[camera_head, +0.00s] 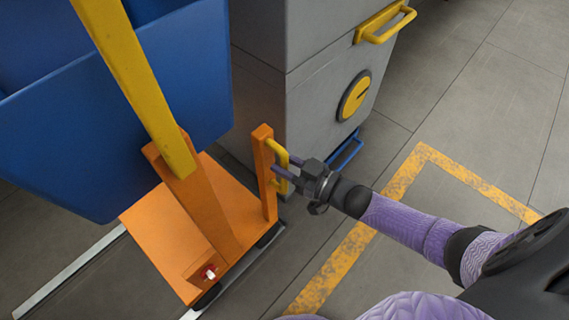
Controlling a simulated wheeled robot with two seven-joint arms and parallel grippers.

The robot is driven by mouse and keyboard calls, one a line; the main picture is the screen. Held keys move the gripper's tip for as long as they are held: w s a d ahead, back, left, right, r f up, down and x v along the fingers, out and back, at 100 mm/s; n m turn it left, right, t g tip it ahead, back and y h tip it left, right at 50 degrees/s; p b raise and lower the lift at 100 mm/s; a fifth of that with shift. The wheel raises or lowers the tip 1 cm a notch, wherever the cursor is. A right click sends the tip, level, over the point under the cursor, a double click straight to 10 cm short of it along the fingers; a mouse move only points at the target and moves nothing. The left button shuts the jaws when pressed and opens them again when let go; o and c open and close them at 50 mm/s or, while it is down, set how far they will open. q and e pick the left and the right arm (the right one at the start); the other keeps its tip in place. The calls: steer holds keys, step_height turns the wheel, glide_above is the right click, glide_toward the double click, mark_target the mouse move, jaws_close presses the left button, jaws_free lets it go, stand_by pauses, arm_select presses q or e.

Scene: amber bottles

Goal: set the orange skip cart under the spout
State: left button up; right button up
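The orange skip cart (160,227) stands at the left with a blue skip (120,120) on it. A yellow bar (135,75) slants up from its near orange post. A yellow handle (284,156) is fixed to its right-hand orange post (265,175). One finger crosses in front of the handle. I cannot tell whether they clamp it. My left gripper is not in view. No spout can be made out.
A grey cabinet (300,90) stands close behind the cart, with a yellow handle (385,28) and a round yellow dial (354,95). Worn yellow floor marking (335,268) runs at the right. A pale floor strip (70,268) lies at lower left. Open tiled floor lies at the right.

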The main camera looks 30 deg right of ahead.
steer(key=o, duration=0.3)
steer(key=shift+d, duration=0.15)
steer(key=shift+o, duration=0.2)
arm_select(q)
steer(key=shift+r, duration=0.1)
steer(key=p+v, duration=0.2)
steer(key=p, duration=0.1)
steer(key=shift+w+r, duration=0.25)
arm_select(e)
steer(key=v, duration=0.9)
steer(key=shift+s+d, duration=0.15)
steer(key=shift+s, duration=0.2)
